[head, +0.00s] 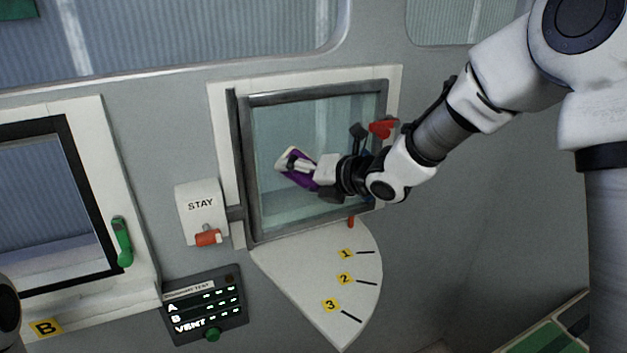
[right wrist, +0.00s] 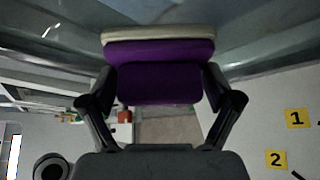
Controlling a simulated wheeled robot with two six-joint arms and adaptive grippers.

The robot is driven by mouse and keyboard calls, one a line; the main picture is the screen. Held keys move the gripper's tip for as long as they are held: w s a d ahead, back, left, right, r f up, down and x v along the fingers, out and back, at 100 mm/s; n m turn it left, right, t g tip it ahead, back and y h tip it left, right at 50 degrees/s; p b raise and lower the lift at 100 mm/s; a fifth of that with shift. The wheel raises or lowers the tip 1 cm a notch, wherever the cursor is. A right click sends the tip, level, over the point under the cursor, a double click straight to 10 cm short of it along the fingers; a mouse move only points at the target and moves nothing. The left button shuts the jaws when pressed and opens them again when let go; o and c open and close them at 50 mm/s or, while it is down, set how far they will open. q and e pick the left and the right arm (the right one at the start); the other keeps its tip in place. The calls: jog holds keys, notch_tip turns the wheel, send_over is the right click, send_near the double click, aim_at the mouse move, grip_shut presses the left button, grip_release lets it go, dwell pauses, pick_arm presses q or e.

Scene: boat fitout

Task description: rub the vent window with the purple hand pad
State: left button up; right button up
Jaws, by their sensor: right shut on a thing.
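The vent window (head: 345,215) is a glass pane in a dark grey frame, set in a white surround on the wall. My right gripper (head: 312,170) is in front of the pane, shut on the purple hand pad (head: 295,178). In the right wrist view the pad (right wrist: 158,82) sits between both fingers, its pale face turned to the glass. The pad is at or very near the glass; I cannot tell whether it touches. The left gripper is not in view.
A red handle (head: 382,128) is by the window's right edge. A white box marked STAY (head: 201,205) with an orange knob is on the left. A numbered quadrant plate (head: 318,270) juts out below. A dark panel (head: 205,305) and a second window (head: 62,215) with a green handle (head: 122,242) are further left.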

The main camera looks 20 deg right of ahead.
aim_at(269, 173)
jog(key=shift+a, duration=0.45)
jog(key=shift+a+f+b, duration=0.1)
jog(key=shift+a+b, duration=0.3)
jog(key=shift+a, duration=1.1)
jog(key=shift+c, duration=0.4)
jog(key=shift+a, duration=0.1)
jog(key=shift+c, duration=0.5)
jog(key=shift+r, duration=0.3)
jog(key=shift+c, duration=0.6)
jog(key=shift+r, duration=0.65)
jog(key=shift+d, duration=0.9)
jog(key=shift+d+f, duration=0.1)
jog(key=shift+d, duration=1.05)
jog(key=shift+w+d, duration=0.1)
jog(key=shift+d, duration=1.85)
jog(key=shift+w+d+p, duration=0.1)
jog(key=shift+d+p, duration=0.45)
jog(key=shift+d, duration=1.45)
